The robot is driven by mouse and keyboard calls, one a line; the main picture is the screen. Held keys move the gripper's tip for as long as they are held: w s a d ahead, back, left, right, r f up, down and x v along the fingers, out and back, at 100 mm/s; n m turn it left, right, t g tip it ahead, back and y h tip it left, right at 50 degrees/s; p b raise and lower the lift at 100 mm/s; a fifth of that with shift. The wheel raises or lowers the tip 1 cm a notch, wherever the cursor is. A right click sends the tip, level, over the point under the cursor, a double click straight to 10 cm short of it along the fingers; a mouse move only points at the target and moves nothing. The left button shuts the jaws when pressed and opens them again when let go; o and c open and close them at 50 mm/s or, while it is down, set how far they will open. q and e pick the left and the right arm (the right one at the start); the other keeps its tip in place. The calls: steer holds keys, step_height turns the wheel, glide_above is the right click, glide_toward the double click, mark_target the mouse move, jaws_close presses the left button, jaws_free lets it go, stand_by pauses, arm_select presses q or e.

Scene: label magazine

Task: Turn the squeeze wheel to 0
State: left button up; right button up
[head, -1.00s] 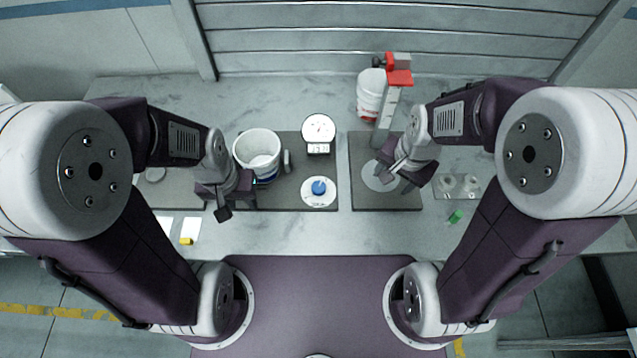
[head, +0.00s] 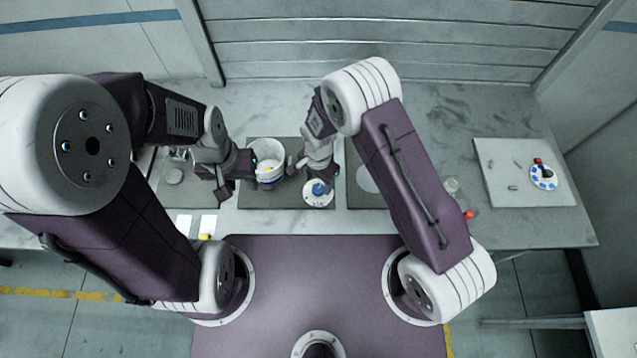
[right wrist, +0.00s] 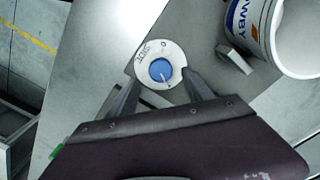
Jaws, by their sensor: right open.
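The squeeze wheel is a blue knob (head: 318,189) on a round white dial, at the front right of the dark plate. It also shows in the right wrist view (right wrist: 161,70), with small marks on the dial rim and a pale line on the knob pointing toward the lower right. My right gripper (right wrist: 161,86) is open, one finger on each side of the dial's near half; contact cannot be told. In the head view, my right gripper (head: 316,172) is over the wheel. My left gripper (head: 223,188) is left of the white bucket; its jaw state is unclear.
A white bucket (head: 269,158) stands on the plate left of the wheel, with a small grey block (right wrist: 235,60) beside it. A pale board (head: 490,190) with small parts lies at the right.

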mark_target(318, 188)
step_height(318, 188, down, 4)
steer(key=shift+a+r+p, duration=0.1)
steer(key=shift+r+p, duration=0.1)
steer(key=shift+p, duration=0.25)
steer(key=shift+f, duration=0.25)
jaws_close()
